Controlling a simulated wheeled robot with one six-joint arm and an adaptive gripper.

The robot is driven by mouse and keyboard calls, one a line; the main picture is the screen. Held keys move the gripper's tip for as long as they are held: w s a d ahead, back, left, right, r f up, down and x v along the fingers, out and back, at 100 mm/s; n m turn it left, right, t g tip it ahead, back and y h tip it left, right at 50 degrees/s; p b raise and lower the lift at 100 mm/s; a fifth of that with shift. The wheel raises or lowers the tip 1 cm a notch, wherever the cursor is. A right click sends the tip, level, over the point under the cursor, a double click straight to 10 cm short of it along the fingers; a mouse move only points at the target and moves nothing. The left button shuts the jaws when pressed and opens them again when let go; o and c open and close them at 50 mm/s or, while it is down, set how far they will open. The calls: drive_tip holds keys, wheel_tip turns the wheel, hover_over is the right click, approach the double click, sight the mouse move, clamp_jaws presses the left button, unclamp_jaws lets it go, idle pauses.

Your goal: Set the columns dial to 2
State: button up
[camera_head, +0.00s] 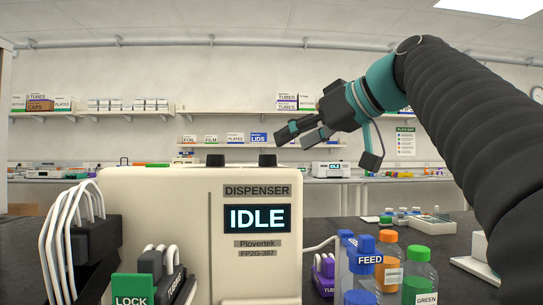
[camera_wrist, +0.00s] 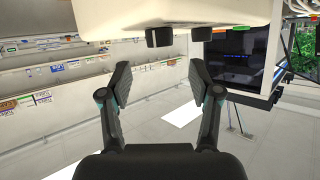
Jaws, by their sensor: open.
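The cream dispenser (camera_head: 160,230) stands at the front of the bench, its screen (camera_head: 257,219) reading IDLE. Two black knobs, a left one (camera_head: 215,160) and a right one (camera_head: 267,160), stick up from its top edge. No columns label or dial setting is readable, so I cannot tell which is the columns dial. My gripper (camera_head: 283,135) is open and empty, above and just right of the right knob in the head view. In the wrist view, my gripper (camera_wrist: 160,75) has its fingers wide apart, and the dispenser (camera_wrist: 230,10) with both knobs (camera_wrist: 158,37) (camera_wrist: 201,33) lies beyond the fingertips.
A green LOCK block (camera_head: 132,289) and a black rack with white loops (camera_head: 95,245) are at left.

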sight(268, 160)
drive_tip(key=x, duration=0.7)
drive_tip(key=c, duration=1.1)
